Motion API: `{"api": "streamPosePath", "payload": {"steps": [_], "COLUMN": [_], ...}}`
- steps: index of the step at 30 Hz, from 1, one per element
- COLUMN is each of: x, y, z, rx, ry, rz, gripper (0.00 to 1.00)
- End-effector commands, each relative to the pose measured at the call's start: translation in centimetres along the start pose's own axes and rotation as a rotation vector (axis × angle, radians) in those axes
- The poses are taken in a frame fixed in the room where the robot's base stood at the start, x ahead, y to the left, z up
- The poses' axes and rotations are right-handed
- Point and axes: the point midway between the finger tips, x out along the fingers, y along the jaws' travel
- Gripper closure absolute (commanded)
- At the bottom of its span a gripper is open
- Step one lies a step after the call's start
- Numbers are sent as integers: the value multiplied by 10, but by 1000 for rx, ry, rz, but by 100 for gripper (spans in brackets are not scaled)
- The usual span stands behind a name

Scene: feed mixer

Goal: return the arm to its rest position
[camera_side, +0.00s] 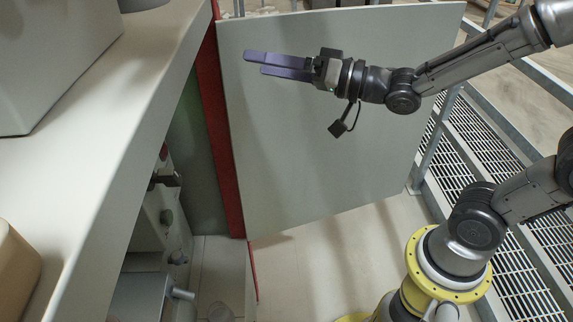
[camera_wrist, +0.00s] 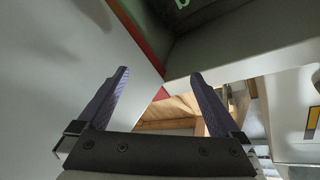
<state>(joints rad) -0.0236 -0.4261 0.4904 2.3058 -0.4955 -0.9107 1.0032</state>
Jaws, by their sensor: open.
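My gripper (camera_side: 255,64) is at the upper middle of the side view, with two long purple fingers pointing left. The fingers are apart with nothing between them. In the wrist view, my gripper (camera_wrist: 158,85) also shows open and empty. In the side view it appears in front of a large pale door panel (camera_side: 330,170), which stands open from a red-edged frame (camera_side: 222,130). I cannot tell how far the fingers are from the panel. My arm reaches in from the upper right.
A pale cabinet top (camera_side: 95,130) fills the left, with a grey box (camera_side: 55,60) on it. Below it is an open compartment with fittings (camera_side: 165,180). Metal railing (camera_side: 428,150) and grating (camera_side: 510,240) lie at the right. Pale floor (camera_side: 330,255) is clear below the panel.

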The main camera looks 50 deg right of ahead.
Motion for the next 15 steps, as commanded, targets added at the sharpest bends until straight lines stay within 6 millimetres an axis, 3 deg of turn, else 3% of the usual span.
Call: {"api": "streamPosePath", "payload": {"steps": [3, 6, 10, 15], "x": [-22, -44, -78, -128], "y": [5, 14, 26, 39], "z": [-29, -42, -47, -32], "rx": [-105, -170, -231, -278], "ry": [26, 11, -49, -202], "rz": [145, 272, 425, 589], "gripper": [0, 0, 0, 0]}}
